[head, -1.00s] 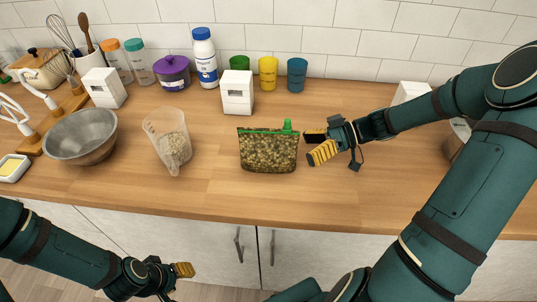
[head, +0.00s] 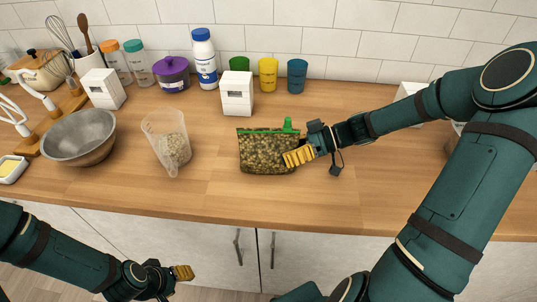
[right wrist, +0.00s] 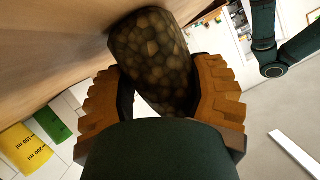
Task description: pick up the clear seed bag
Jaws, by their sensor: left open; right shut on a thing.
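The clear seed bag (head: 262,152), full of brown-green seeds with a green top edge and green spout, stands upright on the wooden counter. My right gripper (head: 299,156) is at its right side, with a yellow finger across the bag's front right. In the right wrist view the bag (right wrist: 153,58) sits between the two yellow-brown fingers of the right gripper (right wrist: 160,95), which are shut on its end. The far finger is hidden behind the bag in the head view. My left gripper (head: 182,273) is open and empty, low in front of the cabinets.
A clear measuring jug (head: 168,142) with pale grains stands left of the bag, and a metal bowl (head: 79,140) further left. A white box (head: 237,94) and coloured cups (head: 268,75) stand behind. The counter in front of the bag is clear.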

